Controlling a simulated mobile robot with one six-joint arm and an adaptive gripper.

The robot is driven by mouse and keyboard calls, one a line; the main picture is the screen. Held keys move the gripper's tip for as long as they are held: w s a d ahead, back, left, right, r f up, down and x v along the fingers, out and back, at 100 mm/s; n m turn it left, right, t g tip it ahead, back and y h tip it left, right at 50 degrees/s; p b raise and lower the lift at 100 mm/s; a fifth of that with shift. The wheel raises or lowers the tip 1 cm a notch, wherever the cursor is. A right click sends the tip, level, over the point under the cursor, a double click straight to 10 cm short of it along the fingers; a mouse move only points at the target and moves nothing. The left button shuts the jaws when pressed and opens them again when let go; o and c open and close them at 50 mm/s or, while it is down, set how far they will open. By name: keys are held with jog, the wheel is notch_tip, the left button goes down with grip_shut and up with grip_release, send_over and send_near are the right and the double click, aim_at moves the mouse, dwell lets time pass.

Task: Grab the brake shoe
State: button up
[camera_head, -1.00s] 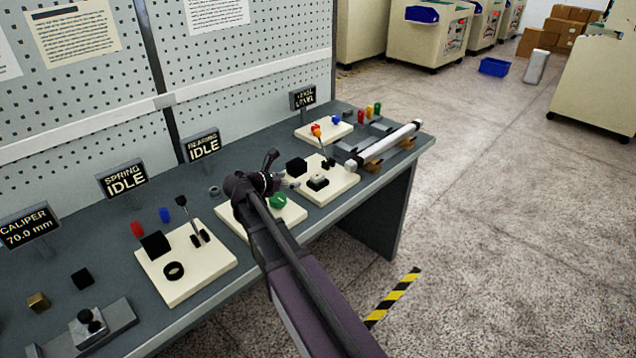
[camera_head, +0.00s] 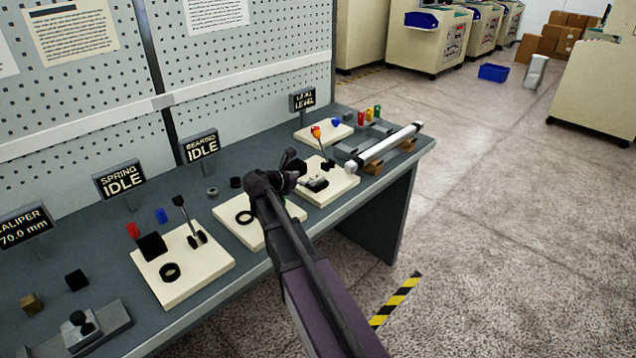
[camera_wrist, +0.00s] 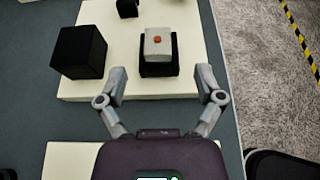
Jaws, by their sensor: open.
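A pale grey block with an orange dot on top (camera_wrist: 158,43), perhaps the brake shoe, sits in a black holder (camera_wrist: 158,70) on a cream plate (camera_wrist: 190,85) in the wrist view. The block also shows in the head view (camera_head: 317,183), just right of my gripper (camera_head: 296,168). In the wrist view my gripper (camera_wrist: 161,72) is open, its fingertips apart on either side of the holder's near edge. Nothing is between the fingers. How high they are above the plate is hard to tell.
A black cube (camera_wrist: 79,52) stands left of the holder on the same plate, near the left finger. A small black part (camera_wrist: 127,8) is beyond. A roller on wooden supports (camera_head: 390,144) lies to the right. The bench edge and floor are right.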

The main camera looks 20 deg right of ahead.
aim_at(315, 177)
jog(key=x, duration=0.2)
jog(key=b+x, duration=0.1)
jog(key=shift+w+d+f+b, duration=0.15)
jog(key=shift+w+f+b, duration=0.15)
jog(key=shift+w, duration=0.05)
jog(key=shift+w+d+f, duration=0.2)
jog(key=shift+d, duration=0.45)
grip_shut()
